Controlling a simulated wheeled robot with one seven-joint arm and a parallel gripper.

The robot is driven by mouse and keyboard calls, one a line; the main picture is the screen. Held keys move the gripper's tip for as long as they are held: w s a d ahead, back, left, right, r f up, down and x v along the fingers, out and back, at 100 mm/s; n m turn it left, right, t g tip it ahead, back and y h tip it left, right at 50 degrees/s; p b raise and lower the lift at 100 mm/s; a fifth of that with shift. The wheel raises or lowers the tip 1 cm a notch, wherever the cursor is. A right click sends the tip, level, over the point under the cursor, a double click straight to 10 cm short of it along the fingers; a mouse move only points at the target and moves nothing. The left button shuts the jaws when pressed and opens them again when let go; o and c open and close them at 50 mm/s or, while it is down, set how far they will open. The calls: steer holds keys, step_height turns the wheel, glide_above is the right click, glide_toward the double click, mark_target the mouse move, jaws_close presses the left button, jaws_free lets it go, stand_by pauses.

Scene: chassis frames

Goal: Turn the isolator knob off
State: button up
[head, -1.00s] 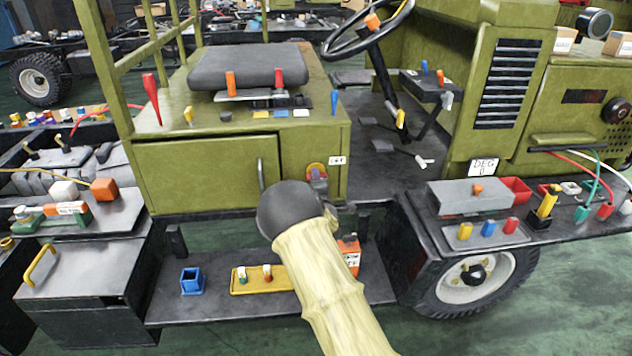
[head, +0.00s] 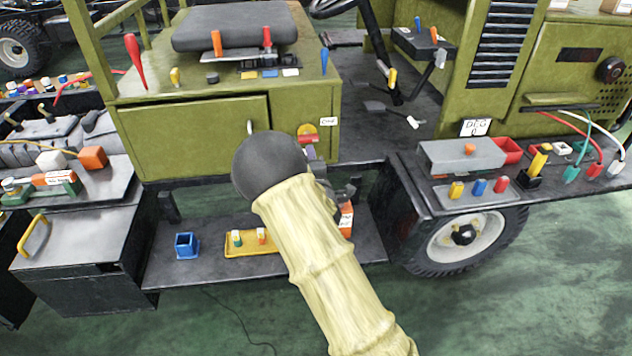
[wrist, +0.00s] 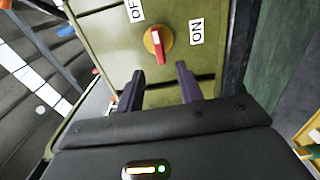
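In the head view the knob (head: 307,130) is on the front of the green seat box, just above my gripper, which my arm partly hides.
The seat box door (head: 195,135) with its handle is left of the knob. A dark step (head: 360,255) below holds a blue cup (head: 187,245) and a yellow tray (head: 230,250). A fender shelf with a grey box (head: 460,155) is to the right. Green floor is open in front.

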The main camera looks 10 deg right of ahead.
steer(key=s, duration=0.8)
steer(key=shift+s, duration=0.4)
steer(key=s+d+f+m+g+h, duration=0.2)
steer(key=s+d+f+m+g, duration=0.35)
steer(key=m, duration=0.45)
steer(key=s+r+m+g+y, duration=0.3)
steer(key=s+m+g, duration=0.6)
steer(key=s, duration=1)
step_height(320, 180, up, 19)
steer(key=h+p, duration=0.1)
steer(key=p, duration=1.6)
steer(key=shift+s+a+f+n+g, duration=0.15)
steer(key=shift+s+n+g, duration=0.25)
steer(key=shift+g, duration=0.05)
